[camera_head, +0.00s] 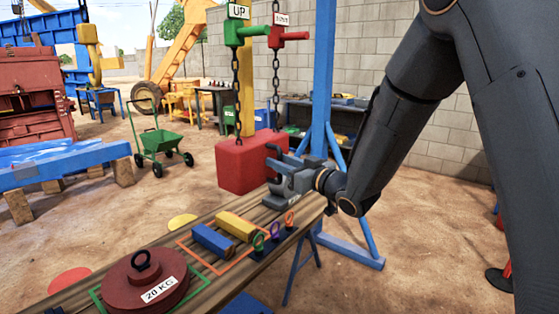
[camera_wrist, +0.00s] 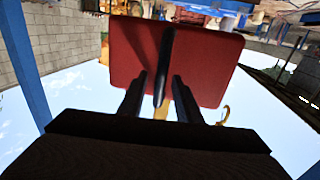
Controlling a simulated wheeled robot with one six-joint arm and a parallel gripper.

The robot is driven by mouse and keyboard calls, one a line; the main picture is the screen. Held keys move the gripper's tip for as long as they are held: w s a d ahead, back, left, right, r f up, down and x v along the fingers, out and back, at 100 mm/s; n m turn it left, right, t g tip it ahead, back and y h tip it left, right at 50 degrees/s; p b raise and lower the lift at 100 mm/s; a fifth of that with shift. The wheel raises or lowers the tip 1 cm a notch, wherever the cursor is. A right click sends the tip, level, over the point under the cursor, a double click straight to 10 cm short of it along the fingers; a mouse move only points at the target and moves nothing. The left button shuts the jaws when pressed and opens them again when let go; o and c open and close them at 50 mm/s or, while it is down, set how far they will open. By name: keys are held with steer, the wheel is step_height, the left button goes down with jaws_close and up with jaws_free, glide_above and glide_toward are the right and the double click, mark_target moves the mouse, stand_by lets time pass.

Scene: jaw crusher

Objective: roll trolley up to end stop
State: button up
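A big red block (camera_head: 245,164) is at the centre of the head view, below two hanging chains. It also fills the upper middle of the wrist view (camera_wrist: 205,65). My gripper (camera_head: 277,158) is at the block's right side. In the wrist view, its two fingers (camera_wrist: 160,78) stand apart with a dark upright bar (camera_wrist: 167,50) between them. Gaps show on both sides of the bar, so the gripper looks open around it. A green wheeled cart (camera_head: 160,140) stands on the ground at left. No end stop is clearly seen, and which thing is the trolley is unclear.
A wooden bench (camera_head: 205,285) in front holds a 20 KG weight (camera_head: 145,283), a yellow block (camera_head: 235,226) and a blue block (camera_head: 213,240). A blue post (camera_head: 322,80) stands behind my arm. Green UP (camera_head: 233,32) and red (camera_head: 275,38) handles top the chains.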

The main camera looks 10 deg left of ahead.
steer(key=shift+w+a, duration=0.2)
steer(key=shift+a, duration=0.1)
jaws_close()
